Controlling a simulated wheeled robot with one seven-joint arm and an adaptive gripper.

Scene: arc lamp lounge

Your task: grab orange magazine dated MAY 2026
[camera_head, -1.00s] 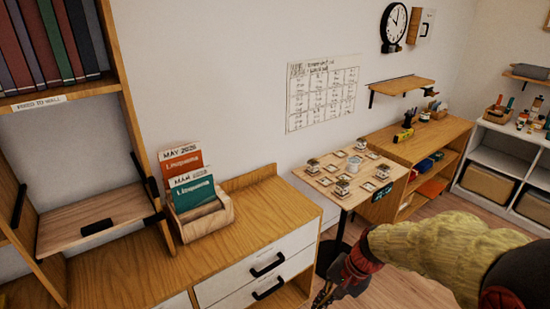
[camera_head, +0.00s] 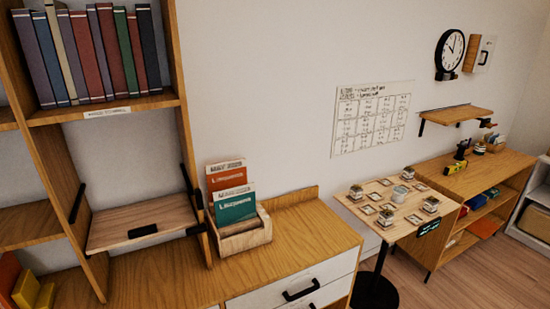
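An orange magazine (camera_head: 226,180) with a white top band stands upright at the back of a small wooden holder (camera_head: 246,239). Its date is too blurred to read now; one second ago the band read MAY 2026. A teal magazine (camera_head: 236,208), also with a white top band, stands in front of it and hides its lower part. The holder sits on the wooden cabinet top (camera_head: 309,232), beside the bookshelf upright. My gripper is not in view now.
A fold-down wooden shelf (camera_head: 141,222) with a black handle sticks out left of the holder. A small table (camera_head: 385,210) with glass jars stands to the right. The cabinet top right of the holder is clear. A drawer handle (camera_head: 300,290) juts from the front.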

